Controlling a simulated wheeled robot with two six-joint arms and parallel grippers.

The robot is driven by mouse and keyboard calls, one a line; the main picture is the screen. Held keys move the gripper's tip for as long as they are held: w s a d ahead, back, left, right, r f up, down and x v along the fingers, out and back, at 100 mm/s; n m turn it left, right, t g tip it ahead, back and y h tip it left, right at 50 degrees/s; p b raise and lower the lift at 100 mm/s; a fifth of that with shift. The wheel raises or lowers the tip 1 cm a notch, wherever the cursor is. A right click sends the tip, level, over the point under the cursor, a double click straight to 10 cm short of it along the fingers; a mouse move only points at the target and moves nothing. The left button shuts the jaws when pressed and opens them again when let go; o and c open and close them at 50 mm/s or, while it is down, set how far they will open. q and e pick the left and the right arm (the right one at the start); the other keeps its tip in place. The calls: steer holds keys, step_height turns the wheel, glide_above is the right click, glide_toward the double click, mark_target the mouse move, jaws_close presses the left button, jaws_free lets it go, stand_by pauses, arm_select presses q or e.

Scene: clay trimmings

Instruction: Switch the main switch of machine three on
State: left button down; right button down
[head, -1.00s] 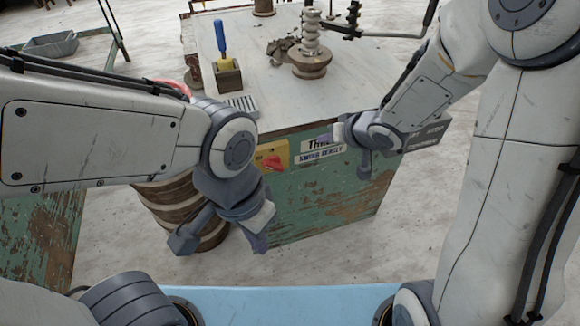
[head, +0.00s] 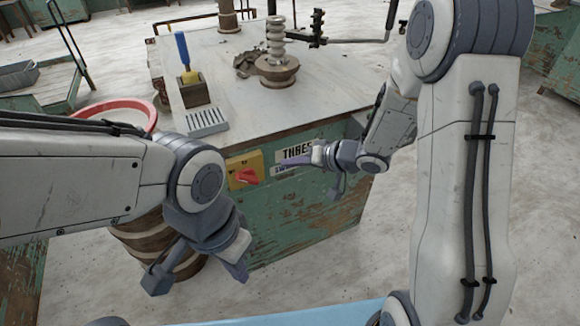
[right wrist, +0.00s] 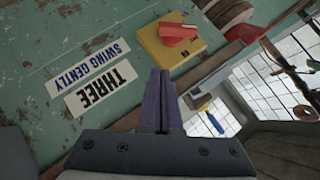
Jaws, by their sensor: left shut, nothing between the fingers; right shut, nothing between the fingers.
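A yellow switch box (head: 244,170) with a red rotary knob (head: 250,177) is on the front of a scuffed green cabinet, left of a THREE label (head: 299,153). The right wrist view shows the box (right wrist: 160,48) and knob (right wrist: 178,34) just past my fingertips; the knob's set position is not clear. My right gripper (head: 284,166) is shut and empty, its purple fingers (right wrist: 160,74) pointing at the box, apart from the knob. My left gripper (head: 240,274) is shut and empty, hanging low in front of the cabinet, below the box.
The pale top (head: 230,105) carries a blue-handled tool (head: 183,55), a grate (head: 207,121) and a coil on a round base (head: 277,70). A wooden barrel (head: 150,240) and red-rimmed tub (head: 115,108) stand left.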

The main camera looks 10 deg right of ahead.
mark_target(256, 177)
steer(key=b+x, duration=0.2)
steer(key=x, duration=0.5)
steer(key=shift+a+f, duration=0.2)
steer(key=shift+f, duration=0.2)
steer(key=shift+s+a+f+b, duration=0.15)
steer(key=shift+a+f+b, duration=0.15)
steer(key=shift+f, duration=0.15)
steer(key=shift+s+a+f+b, duration=0.2)
steer(key=shift+a+f+b, duration=0.15)
steer(key=shift+f, duration=0.1)
steer(key=shift+s+a+f, duration=0.1)
steer(key=shift+a+f, duration=0.2)
steer(key=shift+a, duration=0.05)
